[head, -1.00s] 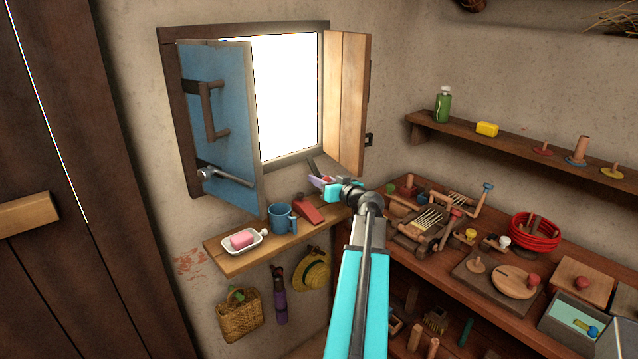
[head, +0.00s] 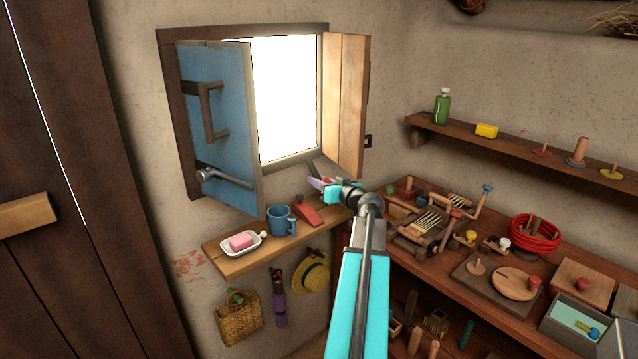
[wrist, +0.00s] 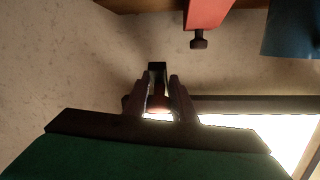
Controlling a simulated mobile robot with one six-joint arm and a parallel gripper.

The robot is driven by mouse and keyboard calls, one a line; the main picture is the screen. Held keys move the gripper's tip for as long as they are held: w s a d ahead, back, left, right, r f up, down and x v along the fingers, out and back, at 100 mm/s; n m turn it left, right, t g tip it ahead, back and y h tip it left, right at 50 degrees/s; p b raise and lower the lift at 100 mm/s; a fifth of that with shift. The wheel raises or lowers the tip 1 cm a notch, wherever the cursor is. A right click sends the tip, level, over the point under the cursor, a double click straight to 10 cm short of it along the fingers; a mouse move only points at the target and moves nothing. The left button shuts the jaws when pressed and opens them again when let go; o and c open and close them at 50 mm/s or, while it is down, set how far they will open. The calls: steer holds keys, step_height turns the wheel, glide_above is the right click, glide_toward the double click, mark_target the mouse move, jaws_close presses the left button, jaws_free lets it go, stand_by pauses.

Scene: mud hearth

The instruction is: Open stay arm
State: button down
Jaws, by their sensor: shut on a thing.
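A dark, flat bar (head: 324,167), which looks like the stay arm, slants at the window's lower right corner, just above my gripper (head: 318,183). In the wrist view my gripper (wrist: 158,98) has its two dark fingers closed around a small dark piece (wrist: 157,72) that shows between and beyond the tips. I cannot see how this piece joins the bar. The right wooden shutter (head: 345,105) and the left blue shutter (head: 215,110) both stand swung open. A grey metal lever (head: 228,178) sits low on the blue shutter.
Below the window a wooden ledge (head: 235,265) carries a soap dish (head: 228,250), a blue mug (head: 280,220) and a red wedge (head: 305,211). The red wedge (wrist: 207,12) is near in the wrist view. A crowded workbench (head: 440,265) stands at the right.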

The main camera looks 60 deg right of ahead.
steer(key=shift+s+d+r, duration=0.2)
steer(key=shift+d+r, duration=0.05)
steer(key=shift+r, duration=0.05)
steer(key=c, duration=1.5)
jaws_free()
steer(key=shift+s, duration=0.1)
steer(key=shift+a+f, duration=0.1)
steer(key=shift+a, duration=0.1)
steer(key=shift+s+a, duration=0.2)
steer(key=shift+s, duration=0.3)
steer(key=b+v, duration=0.3)
steer(key=v, duration=0.9)
steer(key=shift+s, duration=0.25)
